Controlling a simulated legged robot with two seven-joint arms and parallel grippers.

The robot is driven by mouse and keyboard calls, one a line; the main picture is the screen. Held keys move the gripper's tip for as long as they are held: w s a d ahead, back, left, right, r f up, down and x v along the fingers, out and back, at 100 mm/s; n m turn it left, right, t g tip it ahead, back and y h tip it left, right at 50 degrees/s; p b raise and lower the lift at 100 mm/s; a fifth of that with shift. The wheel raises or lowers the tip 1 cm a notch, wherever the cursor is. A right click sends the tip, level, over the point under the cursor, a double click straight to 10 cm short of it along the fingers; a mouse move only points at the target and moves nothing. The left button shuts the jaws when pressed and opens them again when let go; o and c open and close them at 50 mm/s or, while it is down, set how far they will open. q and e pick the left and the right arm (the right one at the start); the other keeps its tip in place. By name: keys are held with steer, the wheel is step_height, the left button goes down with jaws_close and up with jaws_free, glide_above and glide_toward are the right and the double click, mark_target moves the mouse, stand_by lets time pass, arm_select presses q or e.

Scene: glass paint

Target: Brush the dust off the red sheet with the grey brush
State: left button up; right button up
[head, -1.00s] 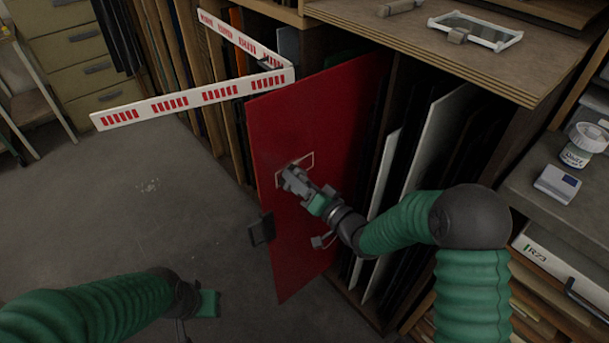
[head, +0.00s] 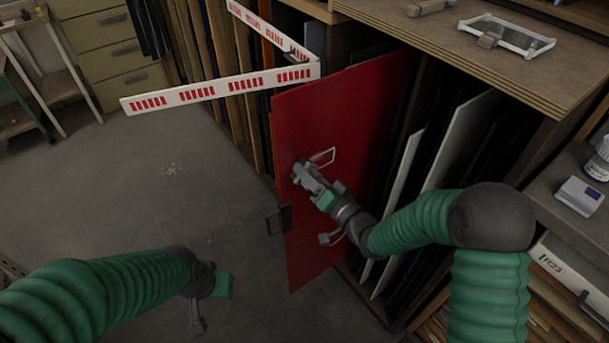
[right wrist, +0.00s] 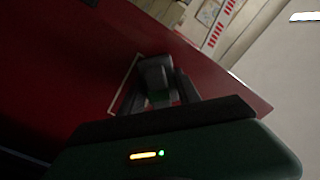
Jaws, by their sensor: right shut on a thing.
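The red sheet (head: 345,110) stands upright and sticks out of the rack, with a thin pale rectangle outline (head: 323,156) on its face. It also shows in the right wrist view (right wrist: 60,60). My right gripper (head: 306,178) is shut on the grey brush (head: 300,169), in front of the sheet just left of and below the outline. In the right wrist view the brush (right wrist: 155,72) shows as a dark grey block between the fingers. I cannot tell whether it touches the sheet. I make out no dust on the sheet. My left gripper (head: 220,286) is low over the floor; its fingers are unclear.
A dark block (head: 279,220) sits at the sheet's left edge, and a grey handle-like piece (head: 331,237) is lower on it. A red-and-white barrier (head: 220,88) juts out left. White and dark panels (head: 460,137) fill the rack at right. The floor (head: 130,205) at left is open.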

steer(key=shift+w+d+r, duration=0.1)
steer(key=shift+w+d, duration=0.95)
steer(key=shift+d, duration=0.3)
steer(key=shift+w+d+p, duration=0.2)
steer(key=shift+w+d, duration=0.5)
steer(key=shift+d, duration=0.3)
steer(key=shift+w+d+p, duration=0.15)
steer(key=shift+w+d, duration=0.55)
steer(key=shift+d, duration=0.35)
steer(key=shift+w+d+p, duration=0.2)
steer(key=shift+w+d, duration=0.5)
steer(key=shift+d, duration=0.3)
steer(key=p, duration=0.2)
glide_toward(333, 150)
steer(key=shift+w+a, duration=0.15)
steer(key=shift+w, duration=0.05)
steer(key=shift+s, duration=0.1)
